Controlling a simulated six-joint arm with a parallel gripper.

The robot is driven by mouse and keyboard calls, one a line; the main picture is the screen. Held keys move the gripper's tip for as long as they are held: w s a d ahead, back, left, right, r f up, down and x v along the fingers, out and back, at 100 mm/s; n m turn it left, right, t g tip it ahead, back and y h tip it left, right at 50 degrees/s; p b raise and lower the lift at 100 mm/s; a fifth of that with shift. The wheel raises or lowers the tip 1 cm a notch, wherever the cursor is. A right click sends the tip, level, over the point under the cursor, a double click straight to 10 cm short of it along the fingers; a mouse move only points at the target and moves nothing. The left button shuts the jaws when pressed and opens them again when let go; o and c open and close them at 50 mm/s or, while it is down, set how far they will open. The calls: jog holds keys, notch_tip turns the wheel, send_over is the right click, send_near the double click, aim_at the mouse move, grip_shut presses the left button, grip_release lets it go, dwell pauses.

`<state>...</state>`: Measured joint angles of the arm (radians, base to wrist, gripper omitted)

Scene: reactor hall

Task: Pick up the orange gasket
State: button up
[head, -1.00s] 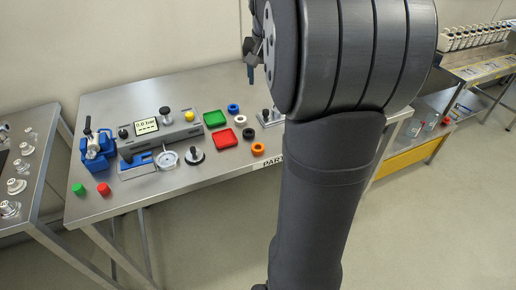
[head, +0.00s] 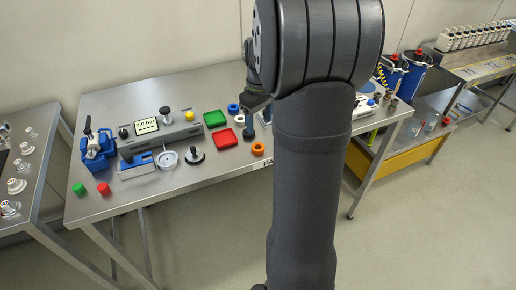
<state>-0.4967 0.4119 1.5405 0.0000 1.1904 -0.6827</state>
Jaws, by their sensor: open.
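The orange gasket (head: 258,148) is a small ring lying flat on the metal table, right of the red tray and close to my arm. My gripper (head: 249,131) is partly hidden by my own arm; only a dark blue-grey finger shows, pointing down just behind and left of the orange gasket in the picture. The gripper is open and apart from the orange gasket. I cannot tell its height above the table. A blue ring (head: 233,108) lies behind it. The black ring is hidden at the finger.
A red tray (head: 223,138) and a green tray (head: 215,118) lie left of the rings. A grey gauge unit (head: 160,136), a black-knobbed disc (head: 194,155) and a blue clamp device (head: 97,145) stand further left.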

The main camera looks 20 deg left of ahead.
send_over(258, 143)
jog(key=s+d, duration=0.1)
jog(key=s, duration=0.1)
notch_tip(258, 143, down, 5)
jog(key=shift+r, duration=0.1)
jog(key=shift+w+a+f, duration=0.1)
jog(key=shift+f, duration=1.3)
jog(key=shift+w+a+f, duration=0.1)
jog(key=shift+f, duration=1.25)
jog(key=c, duration=1)
